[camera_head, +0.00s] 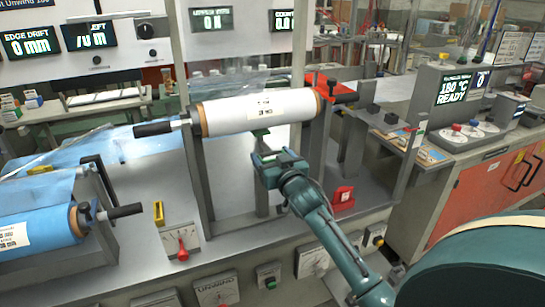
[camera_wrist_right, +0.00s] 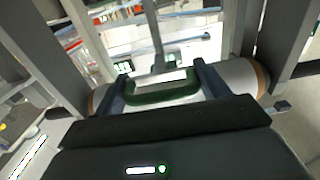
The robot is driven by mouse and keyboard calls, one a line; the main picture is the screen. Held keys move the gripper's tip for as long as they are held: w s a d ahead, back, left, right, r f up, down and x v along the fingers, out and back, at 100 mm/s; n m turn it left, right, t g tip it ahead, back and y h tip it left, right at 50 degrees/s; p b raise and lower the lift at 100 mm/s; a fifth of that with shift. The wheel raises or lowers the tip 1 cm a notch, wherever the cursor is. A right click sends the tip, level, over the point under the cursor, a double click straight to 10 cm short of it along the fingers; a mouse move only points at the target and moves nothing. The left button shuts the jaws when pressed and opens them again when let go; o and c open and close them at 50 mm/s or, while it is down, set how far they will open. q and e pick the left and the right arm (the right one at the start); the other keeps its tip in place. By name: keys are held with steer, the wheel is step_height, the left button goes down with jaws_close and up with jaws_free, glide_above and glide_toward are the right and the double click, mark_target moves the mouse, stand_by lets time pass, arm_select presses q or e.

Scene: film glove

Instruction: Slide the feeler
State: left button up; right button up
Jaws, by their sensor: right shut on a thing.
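My right gripper (camera_head: 267,152) reaches up from the lower right in the head view, just below the white film roll (camera_head: 240,114). In the right wrist view its two fingers (camera_wrist_right: 158,84) stand on either side of a green handle (camera_wrist_right: 165,97), which I take to be the feeler's, and are shut on it. A small green part of the feeler (camera_head: 262,133) shows above the gripper, near the underside of the roll. I cannot tell whether it touches the film. The rest of the feeler is mostly hidden by the gripper. My left gripper is not in view.
A blue film roll (camera_head: 38,228) sits at the left. Grey uprights (camera_head: 197,165) flank the white roll. Displays (camera_head: 90,36) stand behind.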

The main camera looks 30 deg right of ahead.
steer(key=shift+d+r+p, duration=0.15)
steer(key=shift+r+p, duration=0.4)
steer(key=shift+p, duration=0.15)
steer(key=o, duration=1.1)
steer(key=shift+s, duration=0.15)
steer(key=b+v, duration=0.1)
steer(key=v, duration=1.2)
